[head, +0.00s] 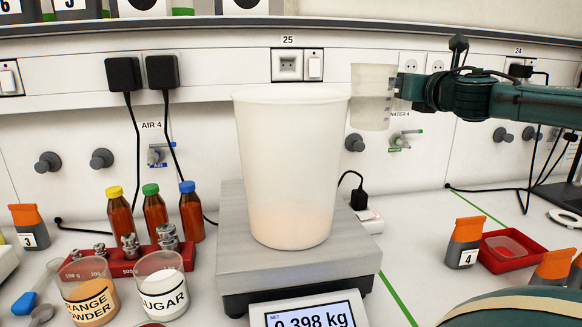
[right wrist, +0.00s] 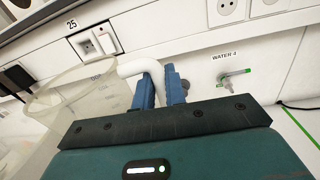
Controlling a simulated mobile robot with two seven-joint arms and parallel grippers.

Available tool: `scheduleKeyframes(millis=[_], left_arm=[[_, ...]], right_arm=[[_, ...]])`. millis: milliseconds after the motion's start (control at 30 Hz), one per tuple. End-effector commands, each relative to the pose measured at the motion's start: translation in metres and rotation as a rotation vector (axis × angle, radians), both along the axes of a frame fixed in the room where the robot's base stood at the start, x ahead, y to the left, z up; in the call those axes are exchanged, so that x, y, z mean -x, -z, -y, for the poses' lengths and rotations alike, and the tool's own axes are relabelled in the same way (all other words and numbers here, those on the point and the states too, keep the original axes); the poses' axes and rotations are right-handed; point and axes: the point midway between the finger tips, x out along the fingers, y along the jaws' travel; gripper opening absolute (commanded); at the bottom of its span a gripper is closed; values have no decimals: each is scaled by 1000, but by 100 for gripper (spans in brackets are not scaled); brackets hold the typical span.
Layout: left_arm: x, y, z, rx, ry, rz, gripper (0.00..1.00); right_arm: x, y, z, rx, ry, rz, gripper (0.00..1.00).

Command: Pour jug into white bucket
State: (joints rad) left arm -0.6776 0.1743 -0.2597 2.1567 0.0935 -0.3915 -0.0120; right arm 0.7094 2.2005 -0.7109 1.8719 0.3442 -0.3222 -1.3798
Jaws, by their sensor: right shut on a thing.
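The white bucket (head: 291,150) stands upright on the scale in the head view, with a faint orange tint near its bottom. The jug (head: 370,95) is translucent with graduation marks. It is held up close to upright at the right of the bucket's rim. My right gripper (head: 404,88) is shut on the jug's handle. In the right wrist view the jug (right wrist: 85,100) is at the left, and its white handle (right wrist: 140,68) runs between the blue fingers of my right gripper (right wrist: 160,88). The jug's contents are hard to make out. My left gripper is not in view.
The scale (head: 300,265) reads 0.398 kg. Orange powder (head: 90,303) and sugar (head: 162,288) beakers, several capped brown bottles (head: 155,214) and metal weights stand at the left. A red tray (head: 512,252) and orange-topped containers (head: 464,243) are at the right. The wall has taps and sockets.

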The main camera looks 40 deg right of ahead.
Motion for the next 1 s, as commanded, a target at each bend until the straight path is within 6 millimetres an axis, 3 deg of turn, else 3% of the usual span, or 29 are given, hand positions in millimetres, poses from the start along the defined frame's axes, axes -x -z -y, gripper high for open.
scheduleKeyframes(millis=[33, 233, 1000], left_arm=[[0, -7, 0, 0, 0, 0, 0], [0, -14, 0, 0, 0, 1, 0], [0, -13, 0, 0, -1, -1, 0]], right_arm=[[2, -8, 6, 0, 3, 2, 0], [5, -16, 18, 0, 1, 1, 0], [5, -15, 18, 0, 0, 1, 0]])
